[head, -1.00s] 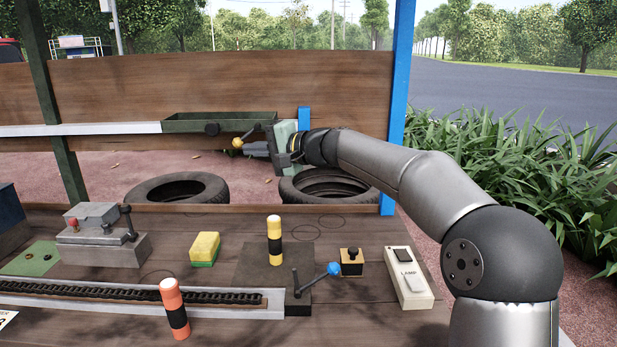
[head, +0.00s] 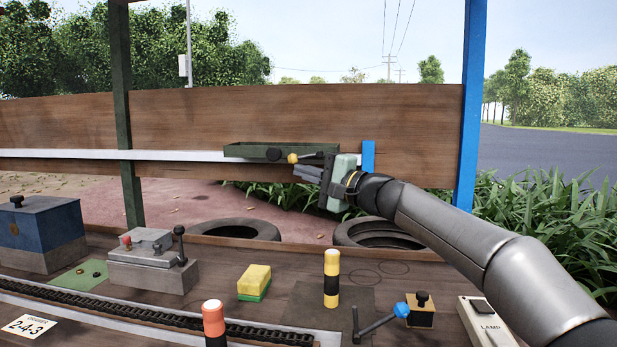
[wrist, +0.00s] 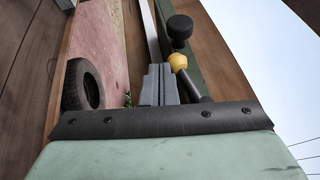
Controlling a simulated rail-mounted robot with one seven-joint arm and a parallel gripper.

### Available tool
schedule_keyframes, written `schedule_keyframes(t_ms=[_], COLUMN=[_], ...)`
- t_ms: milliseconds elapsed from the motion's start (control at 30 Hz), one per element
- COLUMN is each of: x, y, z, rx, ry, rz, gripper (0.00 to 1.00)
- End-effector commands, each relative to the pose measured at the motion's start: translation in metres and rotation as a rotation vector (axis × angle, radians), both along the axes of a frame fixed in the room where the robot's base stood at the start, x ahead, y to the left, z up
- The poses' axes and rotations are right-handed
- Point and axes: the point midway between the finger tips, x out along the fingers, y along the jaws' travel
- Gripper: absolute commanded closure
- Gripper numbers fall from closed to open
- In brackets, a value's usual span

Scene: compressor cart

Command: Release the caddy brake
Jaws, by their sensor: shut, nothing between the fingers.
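The caddy is a dark green tray (head: 240,150) on the pale rail along the back board. A black round knob (head: 273,154) is on its front. The brake lever with a yellow ball end (head: 293,158) is just right of the knob, its dark rod running right. My gripper (head: 297,171) is shut and empty, just below the lever at the caddy's right end. In the wrist view the grey fingertips (wrist: 158,70) are together, beside the yellow ball (wrist: 178,62) and below the black knob (wrist: 179,28). I cannot tell whether they touch the lever.
A blue piece (head: 368,157) stands at the rail's right end, behind my gripper. Tyres (head: 235,229) lie beyond the bench. The bench holds a yellow-green block (head: 254,282), a black-yellow post (head: 331,278), a blue-knobbed lever (head: 402,310) and a lamp switch box (head: 487,325).

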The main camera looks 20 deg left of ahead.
Motion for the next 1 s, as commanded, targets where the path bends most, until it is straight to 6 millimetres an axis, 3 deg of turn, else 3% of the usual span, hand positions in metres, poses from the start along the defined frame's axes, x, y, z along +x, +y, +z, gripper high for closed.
schedule_keyframes(t_ms=[433,733,1000], x=[0.0,-0.007,-0.024], y=[-0.001,-0.01,-0.07], z=[-0.005,-0.046,-0.048], rx=[-0.001,-0.001,-0.003], ry=[-0.001,-0.002,0.0], rz=[0.0,0.003,-0.001], gripper=[1.0,1.0,1.0])
